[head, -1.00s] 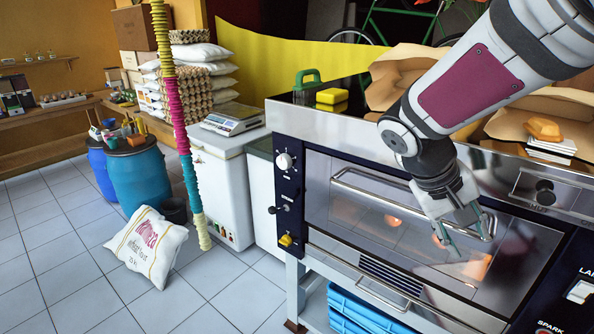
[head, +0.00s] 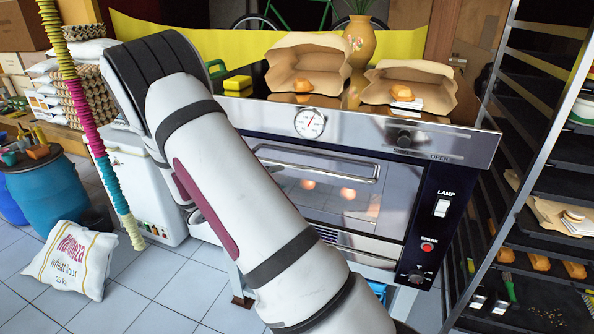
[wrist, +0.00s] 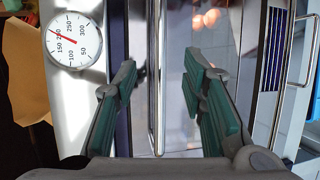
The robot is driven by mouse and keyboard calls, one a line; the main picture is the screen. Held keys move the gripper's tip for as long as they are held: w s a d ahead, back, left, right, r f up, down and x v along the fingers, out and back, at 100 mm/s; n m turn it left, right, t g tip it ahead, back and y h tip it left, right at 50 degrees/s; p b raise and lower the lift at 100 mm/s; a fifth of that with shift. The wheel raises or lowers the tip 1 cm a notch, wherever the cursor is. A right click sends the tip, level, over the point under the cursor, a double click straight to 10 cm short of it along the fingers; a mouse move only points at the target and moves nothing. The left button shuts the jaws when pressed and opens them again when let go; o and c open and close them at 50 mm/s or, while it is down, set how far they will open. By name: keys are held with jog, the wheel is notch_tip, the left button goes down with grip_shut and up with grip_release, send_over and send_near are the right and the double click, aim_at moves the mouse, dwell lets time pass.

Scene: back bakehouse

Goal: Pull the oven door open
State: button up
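The oven door (head: 350,200) is a glass panel in a steel frame and looks closed, with glowing orange spots behind the glass. Its metal bar handle (head: 330,171) runs along the top of the door. In the wrist view the picture is turned, and the handle (wrist: 156,80) runs upright between the fingers of my gripper (wrist: 160,85). The gripper is open, with a teal-padded finger on each side of the bar and a visible gap to both. In the head view my arm hides the gripper and the handle's left end.
A dial gauge (head: 310,123) sits on the oven front above the door. Paper bags (head: 410,85) with bread lie on the oven top. A tray rack (head: 535,170) stands close on the right. A flour sack (head: 70,260) lies on the tiled floor at left.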

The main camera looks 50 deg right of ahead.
aim_at(304, 170)
jog(key=d, duration=0.4)
jog(key=d+f+p, duration=0.1)
jog(key=d, duration=0.3)
jog(key=d+f, duration=0.1)
jog(key=d, duration=0.4)
jog(key=shift+f, duration=0.15)
jog(key=shift+s, duration=0.1)
grip_shut()
